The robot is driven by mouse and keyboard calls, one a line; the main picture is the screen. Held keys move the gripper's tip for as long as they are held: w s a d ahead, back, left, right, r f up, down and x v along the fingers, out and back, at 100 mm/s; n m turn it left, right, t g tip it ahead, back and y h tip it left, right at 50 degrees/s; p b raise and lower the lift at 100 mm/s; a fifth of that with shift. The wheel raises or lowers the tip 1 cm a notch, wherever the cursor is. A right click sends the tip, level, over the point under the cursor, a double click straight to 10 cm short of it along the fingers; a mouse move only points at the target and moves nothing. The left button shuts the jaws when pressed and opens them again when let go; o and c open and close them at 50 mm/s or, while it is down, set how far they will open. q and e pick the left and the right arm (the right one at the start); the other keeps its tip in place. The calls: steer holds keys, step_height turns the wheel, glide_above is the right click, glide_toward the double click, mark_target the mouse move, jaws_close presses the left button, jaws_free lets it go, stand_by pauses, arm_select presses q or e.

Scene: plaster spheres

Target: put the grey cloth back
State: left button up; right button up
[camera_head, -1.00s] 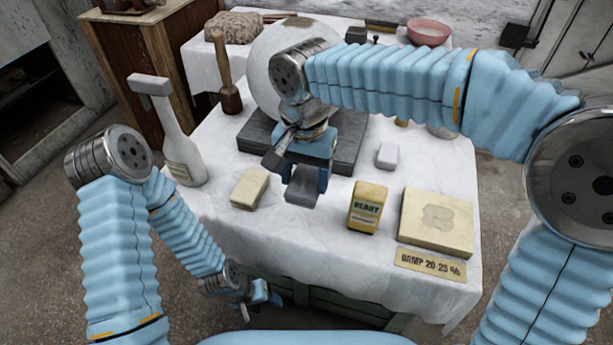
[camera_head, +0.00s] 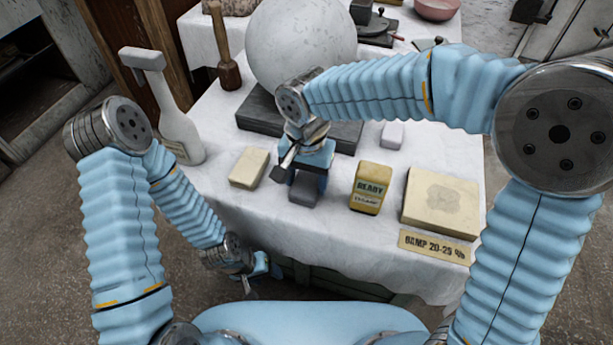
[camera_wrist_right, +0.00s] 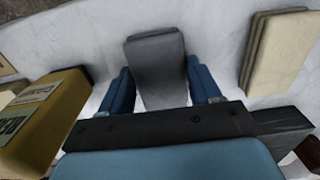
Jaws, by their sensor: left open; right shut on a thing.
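The grey cloth (camera_head: 304,190) is a small folded grey piece over the front middle of the white-covered table. My right gripper (camera_head: 308,176) is shut on it from above. In the right wrist view the cloth (camera_wrist_right: 155,58) sits between the two blue fingers (camera_wrist_right: 160,88). I cannot tell whether its underside touches the table. My left gripper (camera_head: 258,274) is open and empty, low in front of the table's front edge, partly hidden by its own wrist.
A beige block (camera_head: 249,168) is left of the cloth. A yellow box (camera_head: 370,188) and a tan slab (camera_head: 440,203) with a damp label (camera_head: 434,246) are right. A white sphere (camera_head: 300,45) stands on a dark slab (camera_head: 250,112) behind. A white bottle-like thing (camera_head: 180,120) stands left.

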mark_target(306, 182)
steer(key=shift+f, duration=0.1)
steer(key=shift+f, duration=0.15)
steer(key=o, duration=0.9)
steer(key=shift+o, duration=0.2)
steer(key=shift+r, duration=0.35)
step_height(306, 182, up, 12)
steer(key=p, duration=0.1)
steer(key=shift+f, duration=0.1)
